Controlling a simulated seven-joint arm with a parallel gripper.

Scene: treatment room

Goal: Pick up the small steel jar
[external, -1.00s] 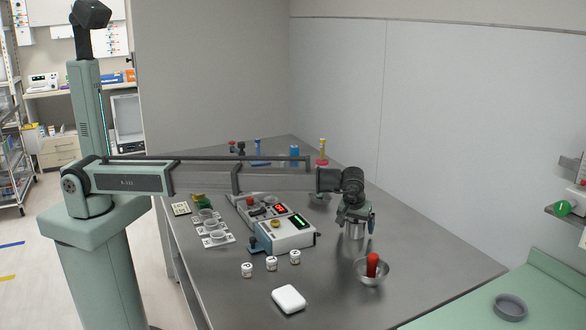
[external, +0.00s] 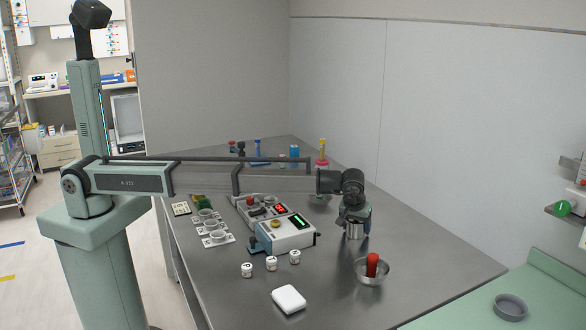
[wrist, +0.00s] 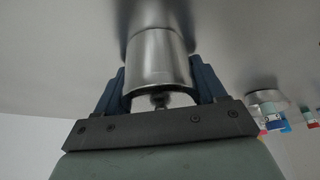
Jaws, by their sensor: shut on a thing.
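The small steel jar (external: 355,231) is a shiny metal cylinder at the right part of the grey table. My gripper (external: 355,218) points down over it and is shut on it. In the wrist view, the blue fingers press on both sides of the steel jar (wrist: 158,65). The jar stands upright, at or very near the table top; I cannot tell whether it touches.
A steel bowl (external: 372,273) with a red-handled thing stands just in front of the jar. A control box (external: 286,234), several small white jars and a white case (external: 289,299) lie to the left. Bottles stand at the back. Bare table (external: 440,262) lies to the right.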

